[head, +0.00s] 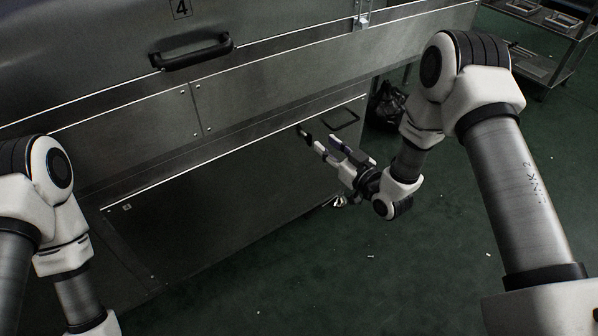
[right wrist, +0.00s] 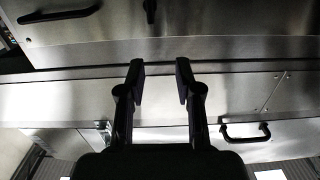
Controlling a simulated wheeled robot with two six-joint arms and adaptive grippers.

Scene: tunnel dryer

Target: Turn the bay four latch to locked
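A metal catch (head: 362,20) sits on the housing farther right. No label shows which is the bay four latch. My left gripper is out of view.
A black bag (head: 387,103) lies on the floor by the dryer's end. A metal rack (head: 540,40) stands at upper right. The green floor in front is mostly clear.

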